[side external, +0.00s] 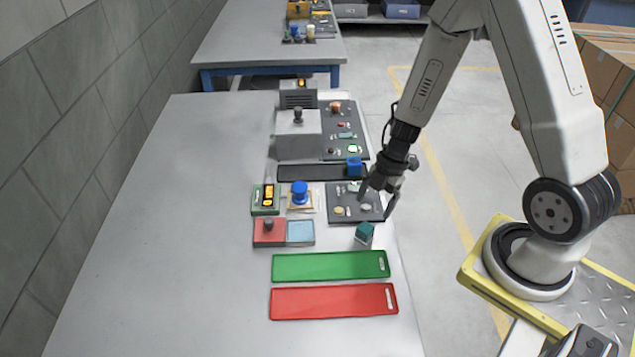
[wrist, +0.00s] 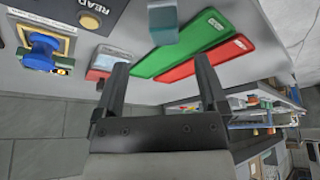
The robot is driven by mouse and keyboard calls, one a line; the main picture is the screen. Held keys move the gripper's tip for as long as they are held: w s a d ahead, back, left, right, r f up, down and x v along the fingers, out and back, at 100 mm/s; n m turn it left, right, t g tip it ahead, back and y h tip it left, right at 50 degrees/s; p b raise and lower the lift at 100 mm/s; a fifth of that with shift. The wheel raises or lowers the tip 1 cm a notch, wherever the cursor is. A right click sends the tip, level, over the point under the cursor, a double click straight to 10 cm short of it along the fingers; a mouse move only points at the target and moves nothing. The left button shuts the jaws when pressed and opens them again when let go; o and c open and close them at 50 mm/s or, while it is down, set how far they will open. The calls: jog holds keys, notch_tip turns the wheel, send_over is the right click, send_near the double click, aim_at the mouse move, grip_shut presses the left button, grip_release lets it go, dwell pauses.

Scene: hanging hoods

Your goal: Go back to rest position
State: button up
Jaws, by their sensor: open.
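My gripper (side external: 378,200) hangs at the right edge of the table, above the front dark board (side external: 345,213). Its jaws are open, with nothing visible between them. In the wrist view the two fingers of my gripper (wrist: 162,75) stand apart, with the tabletop and wall beyond. A teal block (side external: 364,233) stands on the table just in front of the gripper and apart from it. My arm reaches in from its base at the right.
A green tray (side external: 330,265) and a red tray (side external: 333,301) lie at the table's front. A blue-knobbed device (side external: 300,194), a grey hooded box (side external: 298,135) and a blue block (side external: 354,167) stand nearby. The table's left side is clear. A brick wall (side external: 60,150) bounds the left.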

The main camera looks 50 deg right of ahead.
jog(key=w+r+m+t+h, duration=0.4)
jog(key=w+r+m+t, duration=0.15)
jog(key=r+m, duration=0.3)
jog(key=s+a+r+m+g, duration=0.3)
jog(key=s+a+r+m, duration=0.1)
jog(key=s+m, duration=0.4)
jog(key=shift+a+m, duration=0.4)
jog(key=shift+m, duration=0.25)
dwell(0.4)
